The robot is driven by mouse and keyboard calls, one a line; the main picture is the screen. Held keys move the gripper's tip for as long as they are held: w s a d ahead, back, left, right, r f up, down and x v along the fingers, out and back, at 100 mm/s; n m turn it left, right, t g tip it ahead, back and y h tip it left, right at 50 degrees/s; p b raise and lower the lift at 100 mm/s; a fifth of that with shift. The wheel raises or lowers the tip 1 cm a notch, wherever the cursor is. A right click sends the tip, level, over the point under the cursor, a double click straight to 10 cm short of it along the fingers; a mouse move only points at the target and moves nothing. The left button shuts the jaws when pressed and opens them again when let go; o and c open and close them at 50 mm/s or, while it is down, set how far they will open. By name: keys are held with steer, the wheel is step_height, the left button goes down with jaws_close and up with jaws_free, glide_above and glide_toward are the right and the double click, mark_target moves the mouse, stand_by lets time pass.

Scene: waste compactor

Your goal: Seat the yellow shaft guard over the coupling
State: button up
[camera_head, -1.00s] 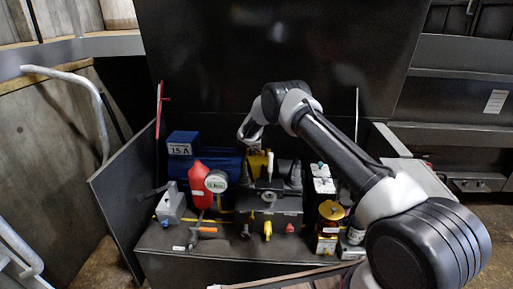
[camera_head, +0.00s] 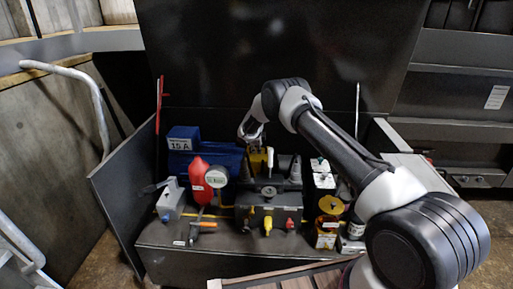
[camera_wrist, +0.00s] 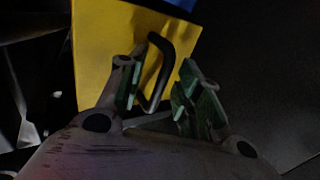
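The yellow shaft guard (camera_head: 257,161) stands at the back of the bench, to the right of the blue motor (camera_head: 216,158). In the wrist view the guard (camera_wrist: 93,55) is a yellow plate with a dark bent handle (camera_wrist: 163,70). My gripper (camera_wrist: 160,92) has its green-padded fingertips apart, one on each side of the handle, with visible gaps. In the head view my gripper (camera_head: 254,138) is just above the guard, its fingertips not clear. I cannot make out the coupling; the guard and the dark housing hide that area.
A red bottle (camera_head: 197,178) and a round gauge (camera_head: 216,177) are at left. A dark panel rises behind.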

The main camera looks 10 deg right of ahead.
steer(key=shift+s+f, duration=0.1)
steer(key=shift+f, duration=0.05)
steer(key=s+d+r+n, duration=0.15)
steer(key=s+r, duration=0.35)
steer(key=r, duration=0.6)
steer(key=s+d+r+n, duration=0.15)
steer(key=s+r, duration=0.25)
steer(key=r, duration=0.6)
steer(key=s+d+r+n+h, duration=0.1)
steer(key=s+d+r+n, duration=0.1)
steer(key=s+d+r, duration=0.5)
steer(key=s+d+r+n, duration=0.2)
steer(key=s+d+r, duration=0.1)
steer(key=s+r, duration=0.65)
steer(key=s+d+r+n+g, duration=0.1)
steer(key=s+d+r+n, duration=0.2)
steer(key=s, duration=0.8)
steer(key=s+d+r+n+g, duration=0.1)
steer(key=s+r+n, duration=0.3)
steer(key=s, duration=0.7)
steer(key=s+f+n+y, duration=0.1)
steer(key=s+f+n, duration=0.1)
steer(key=s, duration=0.7)
steer(key=s+a+f+n+y, duration=0.1)
steer(key=s+n, duration=0.3)
steer(key=s, duration=0.5)
steer(key=shift+s+a+f+n+y, duration=0.15)
steer(key=shift+a+f+n+y, duration=0.15)
steer(key=shift+f+n, duration=0.15)
